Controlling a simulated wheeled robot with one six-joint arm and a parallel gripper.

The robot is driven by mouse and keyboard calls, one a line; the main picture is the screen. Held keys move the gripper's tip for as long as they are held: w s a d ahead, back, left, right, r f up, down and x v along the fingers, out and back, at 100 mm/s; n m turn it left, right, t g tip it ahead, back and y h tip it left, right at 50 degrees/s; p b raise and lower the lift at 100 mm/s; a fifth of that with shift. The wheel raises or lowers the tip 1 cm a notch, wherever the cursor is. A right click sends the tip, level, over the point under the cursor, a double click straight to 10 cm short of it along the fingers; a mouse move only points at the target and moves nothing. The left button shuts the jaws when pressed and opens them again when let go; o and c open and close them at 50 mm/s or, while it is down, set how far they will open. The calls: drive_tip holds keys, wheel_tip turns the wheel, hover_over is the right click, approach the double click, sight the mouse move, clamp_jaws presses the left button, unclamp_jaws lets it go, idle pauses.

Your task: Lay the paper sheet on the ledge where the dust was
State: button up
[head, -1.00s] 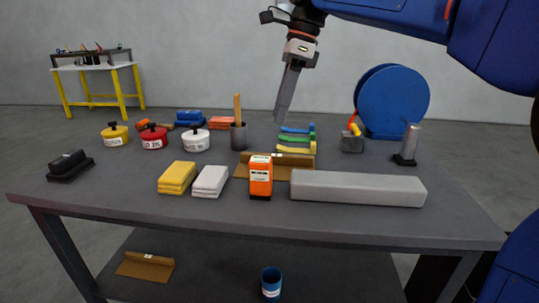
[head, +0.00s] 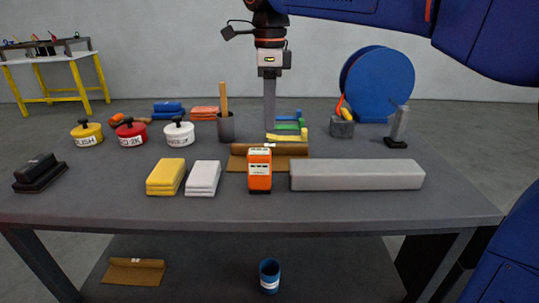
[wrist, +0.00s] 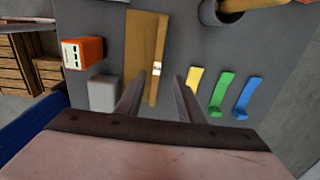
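A brown sheet (head: 238,162) with a small white tag lies on the table behind the orange device, which partly hides it in the head view. In the wrist view the brown sheet (wrist: 146,45) runs up between my fingers. A similar brown sheet (head: 133,272) lies on the lower shelf. My gripper (wrist: 159,78) is open and empty, pointing down above the sheet on the table. In the head view my gripper (head: 269,132) appears just behind or over that sheet; the exact height is unclear. I cannot tell which surface is the ledge; no dust is visible.
The orange device (head: 260,171) and a long grey block (head: 356,175) stand at the front. Yellow (head: 166,177) and white (head: 203,178) cloth stacks lie left. A cup with a wooden handle (head: 226,127) and coloured strips (head: 290,126) are close by.

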sight(270, 145)
drive_tip(key=shift+s+f, duration=0.15)
drive_tip(key=shift+f, duration=1.75)
drive_tip(key=shift+s+f, duration=0.15)
drive_tip(key=shift+f, duration=1.75)
clamp_jaws()
